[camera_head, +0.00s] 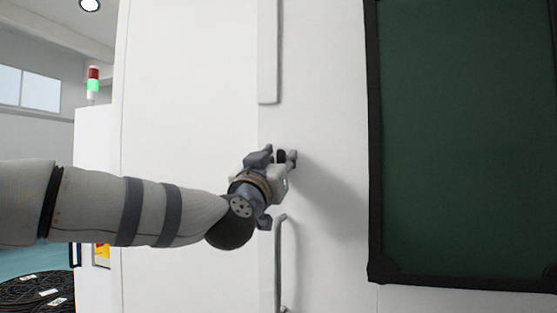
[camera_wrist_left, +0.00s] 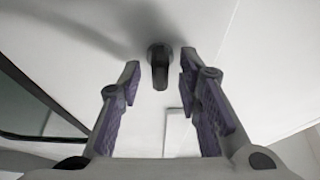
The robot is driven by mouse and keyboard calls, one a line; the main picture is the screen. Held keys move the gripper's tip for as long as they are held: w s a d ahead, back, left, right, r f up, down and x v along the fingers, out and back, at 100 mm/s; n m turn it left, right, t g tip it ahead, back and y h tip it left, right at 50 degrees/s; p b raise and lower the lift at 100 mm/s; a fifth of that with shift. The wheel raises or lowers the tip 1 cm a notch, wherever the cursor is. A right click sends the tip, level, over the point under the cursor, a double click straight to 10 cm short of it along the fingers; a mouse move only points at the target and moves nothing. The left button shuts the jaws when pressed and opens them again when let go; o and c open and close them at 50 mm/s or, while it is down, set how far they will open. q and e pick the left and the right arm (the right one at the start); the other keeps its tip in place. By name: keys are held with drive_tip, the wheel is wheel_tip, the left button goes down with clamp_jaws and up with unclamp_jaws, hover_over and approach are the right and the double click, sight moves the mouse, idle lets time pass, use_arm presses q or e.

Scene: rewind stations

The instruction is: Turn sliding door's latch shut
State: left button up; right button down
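The latch is a short dark knob (camera_wrist_left: 160,66) on the white door surface. In the left wrist view it stands between the tips of my left gripper (camera_wrist_left: 160,78), with a visible gap to each finger. The gripper is open and empty. In the head view my left gripper (camera_head: 279,157) is up at the white sliding door (camera_head: 325,190), just above a vertical bar handle (camera_head: 279,262). There the gripper mostly hides the latch. My right gripper is not in view.
A dark green window (camera_head: 465,140) with a black frame is to the right of the gripper. A raised white strip (camera_head: 268,55) runs down the door above it. A red and green signal light (camera_head: 93,84) and black reels (camera_head: 35,293) are at the left.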

use_arm(q)
clamp_jaws()
drive_tip(key=shift+n, duration=0.4)
drive_tip(key=n+y, duration=0.3)
drive_tip(key=n, duration=0.2)
drive_tip(key=n+y, duration=0.1)
drive_tip(key=n, duration=0.2)
drive_tip(key=n+y, duration=0.2)
drive_tip(key=n, duration=0.1)
drive_tip(key=shift+n, duration=0.3)
drive_tip(key=n+y, duration=0.1)
drive_tip(key=n, duration=0.1)
drive_tip(key=n+g+y, duration=0.1)
drive_tip(key=n, duration=0.2)
drive_tip(key=shift+g, duration=0.3)
drive_tip(key=shift+n+g, duration=0.9)
drive_tip(key=shift+n, duration=1.6)
drive_tip(key=shift+r, duration=0.1)
